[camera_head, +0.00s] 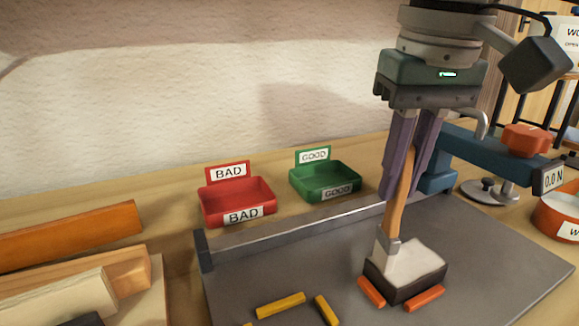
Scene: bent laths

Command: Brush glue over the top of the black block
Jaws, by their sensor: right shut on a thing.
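The black block (402,291) sits on the grey plate (500,262), with a whitish layer (422,259) over the part of its top that shows. My right gripper (405,192) is shut on the wooden handle of a brush (397,206) and points down above the block. The brush is nearly upright. Its pale bristles (388,262) are at the left part of the block's top and appear to touch it. They hide that corner. My left gripper is not in view.
Orange pieces (424,297) lie against the block's front sides, and yellow pieces (281,305) lie to the left. A red BAD tray (236,201) and green GOOD tray (325,181) stand behind the plate's raised rail (310,226). A blue clamp arm (490,150) stands right.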

